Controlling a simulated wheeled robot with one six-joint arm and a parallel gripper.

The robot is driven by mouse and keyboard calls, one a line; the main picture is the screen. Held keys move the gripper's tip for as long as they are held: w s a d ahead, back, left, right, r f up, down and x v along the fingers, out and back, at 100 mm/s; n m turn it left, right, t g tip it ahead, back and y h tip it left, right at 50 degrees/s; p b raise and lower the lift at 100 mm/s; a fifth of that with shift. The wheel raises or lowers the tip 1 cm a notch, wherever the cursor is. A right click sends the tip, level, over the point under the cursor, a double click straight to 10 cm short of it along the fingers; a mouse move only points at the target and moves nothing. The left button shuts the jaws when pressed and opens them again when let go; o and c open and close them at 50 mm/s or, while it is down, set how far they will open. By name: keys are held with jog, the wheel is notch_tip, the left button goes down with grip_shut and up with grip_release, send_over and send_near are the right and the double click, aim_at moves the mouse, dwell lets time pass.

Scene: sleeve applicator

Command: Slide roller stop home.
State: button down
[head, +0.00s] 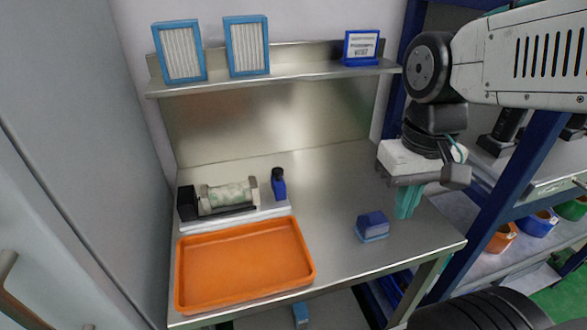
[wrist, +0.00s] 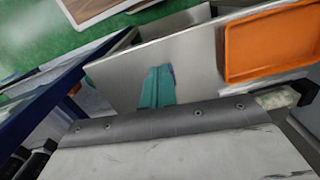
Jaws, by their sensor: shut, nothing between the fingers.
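The sleeve applicator (head: 228,196) stands at the back left of the steel bench, with a pale mottled roller, a black block (head: 187,203) at its left end and a greyish end piece (head: 253,186) at its right. I cannot tell for sure which part is the roller stop. A small part of the roller (wrist: 274,98) shows at the right of the wrist view. My gripper (head: 406,208) is shut and empty, with teal fingers pointing down over the right part of the bench, well apart from the applicator. Its fingers also show in the wrist view (wrist: 156,88).
An orange tray (head: 180,276) lies in front of the applicator. A blue bottle-like item (head: 279,186) with a dark top stands right of it. A blue block (head: 371,226) sits near my gripper. A shelf (head: 300,74) holds two filters and a blue-framed sign. The bench middle is clear.

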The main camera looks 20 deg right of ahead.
aim_at(278, 182)
jog(key=w+f+m+g+y, duration=0.1)
jog(key=w+m+y, duration=0.1)
jog(key=w+f+m+g+y, duration=0.1)
jog(key=w+f+m+y, duration=0.3)
jog(key=shift+w+d+f+g, duration=0.2)
jog(key=shift+d+g, duration=0.15)
jog(key=shift+g, duration=0.05)
jog(key=w+f+m+y, duration=0.1)
jog(key=w+m, duration=0.1)
jog(key=w+d+f+m+t+y, duration=0.1)
jog(key=w+m+y, duration=0.3)
jog(key=shift+w+d+f, duration=0.2)
jog(key=shift+w+f, duration=0.05)
jog(key=shift+f, duration=0.15)
jog(key=w+m+t+y, duration=0.1)
jog(key=w, duration=0.1)
jog(key=w+d+m+t+y, duration=0.1)
jog(key=w+m, duration=0.1)
jog(key=w+d+m+t+y, duration=0.1)
jog(key=w, duration=0.1)
jog(key=shift+f+m, duration=0.4)
jog(key=w+r+m+t+y, duration=0.1)
jog(key=w+r+m+t, duration=0.1)
jog(key=w, duration=0.1)
jog(key=shift+r+y, duration=0.3)
jog(key=shift+r, duration=0.1)
